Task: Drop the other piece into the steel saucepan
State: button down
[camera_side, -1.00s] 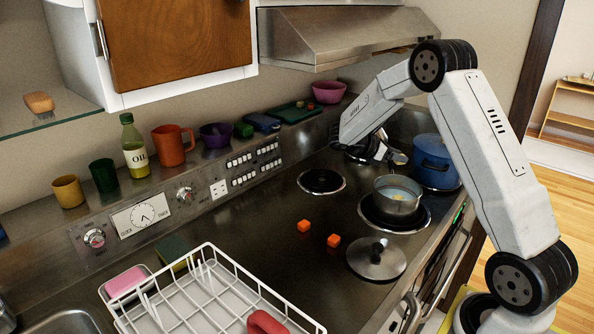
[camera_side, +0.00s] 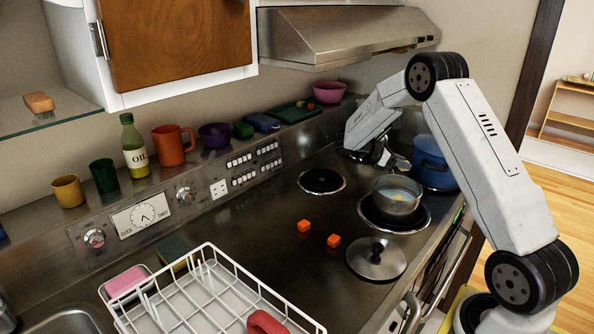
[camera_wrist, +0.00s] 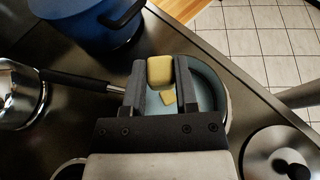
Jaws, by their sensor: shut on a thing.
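My gripper (camera_wrist: 160,82) is shut on a yellow piece (camera_wrist: 160,68) in the wrist view. In the side view my gripper (camera_side: 384,160) is up behind the steel saucepan (camera_side: 397,204), and the held piece cannot be made out there. The saucepan (camera_wrist: 222,98) shows beyond my fingers in the wrist view, with a pale blue-grey inside. Another yellow piece (camera_wrist: 169,98) appears inside it, partly hidden by my gripper. How high the held piece is above the pan I cannot tell.
A blue pot (camera_side: 430,160) stands just behind the saucepan. Another steel vessel (camera_wrist: 18,95) is at the wrist view's left edge. A lid (camera_side: 376,258) and two orange cubes (camera_side: 304,226) (camera_side: 334,240) lie on the hob. A white dish rack (camera_side: 215,295) stands in front.

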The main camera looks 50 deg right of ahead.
jog(key=shift+f, duration=1.5)
jog(key=shift+c, duration=1.5)
grip_release()
jog(key=v, duration=0.7)
jog(key=shift+w+a+r, duration=0.2)
jog(key=shift+a, duration=0.1)
